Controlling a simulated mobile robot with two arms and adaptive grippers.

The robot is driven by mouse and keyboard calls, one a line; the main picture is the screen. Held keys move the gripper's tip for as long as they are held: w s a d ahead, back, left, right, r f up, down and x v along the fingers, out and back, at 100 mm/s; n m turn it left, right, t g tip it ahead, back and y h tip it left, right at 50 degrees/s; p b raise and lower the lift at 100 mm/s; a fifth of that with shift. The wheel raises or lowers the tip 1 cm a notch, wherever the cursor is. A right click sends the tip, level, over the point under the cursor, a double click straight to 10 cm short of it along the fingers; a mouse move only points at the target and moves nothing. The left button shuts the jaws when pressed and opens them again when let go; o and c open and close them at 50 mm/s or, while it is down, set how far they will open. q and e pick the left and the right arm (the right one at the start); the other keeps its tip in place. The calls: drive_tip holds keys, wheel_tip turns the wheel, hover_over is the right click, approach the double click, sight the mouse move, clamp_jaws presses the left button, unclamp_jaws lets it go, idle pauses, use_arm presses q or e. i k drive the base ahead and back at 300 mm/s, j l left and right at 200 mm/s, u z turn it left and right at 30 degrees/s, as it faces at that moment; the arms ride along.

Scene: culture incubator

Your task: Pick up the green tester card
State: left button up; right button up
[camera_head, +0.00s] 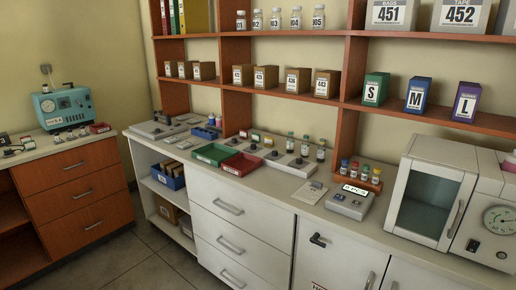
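I cannot make out for certain a green tester card in the head view. A small green item (4,139) sits at the far left edge on the left counter, partly cut off by the frame, and I cannot tell what it is. A pale card-like sheet (310,191) lies on the long counter, and it is not green. Neither of my grippers is in view.
A green tray (213,154) and a red tray (242,164) lie on the long white counter (285,205). A teal device (63,107) stands on the left counter. A white incubator (433,190) stands at right. Shelves hang above. The floor (125,262) at lower left is clear.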

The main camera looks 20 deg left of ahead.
sight(30, 146)
drive_tip(key=i+j+u, duration=0.25)
drive_tip(key=u, duration=0.2)
drive_tip(key=i+j+u, duration=0.15)
drive_tip(key=i+u, duration=0.95)
drive_tip(key=u, duration=0.15)
drive_tip(key=i+l+u, duration=0.2)
drive_tip(key=u, duration=0.25)
drive_tip(key=i+l, duration=0.05)
drive_tip(key=i, duration=0.05)
